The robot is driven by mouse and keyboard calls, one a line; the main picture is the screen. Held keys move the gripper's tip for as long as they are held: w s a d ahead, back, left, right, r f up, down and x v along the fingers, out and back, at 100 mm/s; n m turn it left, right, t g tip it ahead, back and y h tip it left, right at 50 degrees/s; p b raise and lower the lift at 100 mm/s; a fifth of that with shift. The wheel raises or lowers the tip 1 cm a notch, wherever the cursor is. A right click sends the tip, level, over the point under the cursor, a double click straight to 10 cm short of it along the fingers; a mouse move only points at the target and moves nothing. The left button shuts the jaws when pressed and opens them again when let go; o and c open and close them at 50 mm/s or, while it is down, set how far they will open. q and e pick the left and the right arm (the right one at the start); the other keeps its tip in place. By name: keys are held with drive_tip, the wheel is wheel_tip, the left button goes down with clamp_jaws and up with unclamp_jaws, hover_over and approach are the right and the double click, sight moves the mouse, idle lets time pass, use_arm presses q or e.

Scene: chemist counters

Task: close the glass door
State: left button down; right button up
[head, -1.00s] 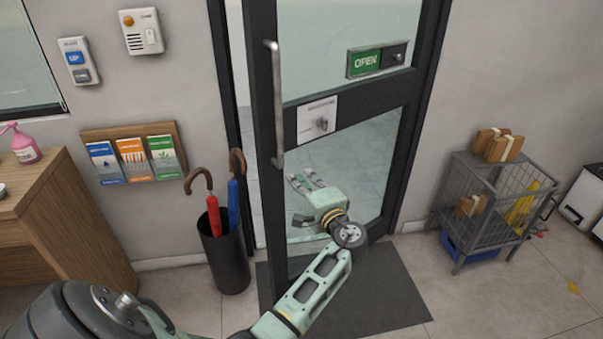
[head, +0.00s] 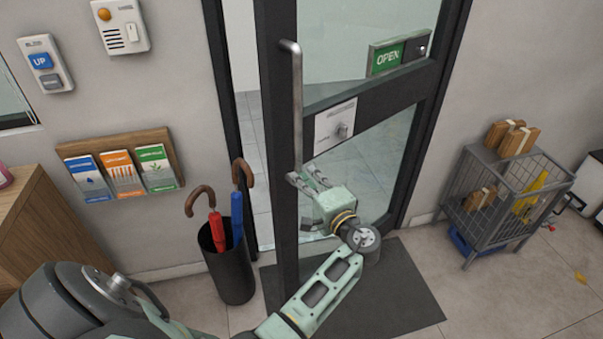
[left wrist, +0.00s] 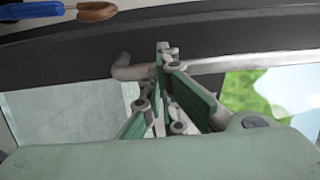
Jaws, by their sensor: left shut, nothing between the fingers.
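The glass door (head: 375,165) has a dark frame and stands partly open, with a gap between its left edge and the left jamb. A long vertical metal handle (head: 297,110) runs along its left side, and the handle also shows in the left wrist view (left wrist: 235,62). My left gripper (head: 305,180) is shut and empty, close to the handle's lower end. In the left wrist view its fingertips (left wrist: 163,50) overlap the handle's end; I cannot tell whether they touch. My right gripper is not in view.
A black umbrella stand (head: 228,270) with red and blue umbrellas stands left of the doorway. A dark mat (head: 400,295) lies before the door. A wire cart (head: 495,200) stands at right, and a wooden counter (head: 40,235) at left.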

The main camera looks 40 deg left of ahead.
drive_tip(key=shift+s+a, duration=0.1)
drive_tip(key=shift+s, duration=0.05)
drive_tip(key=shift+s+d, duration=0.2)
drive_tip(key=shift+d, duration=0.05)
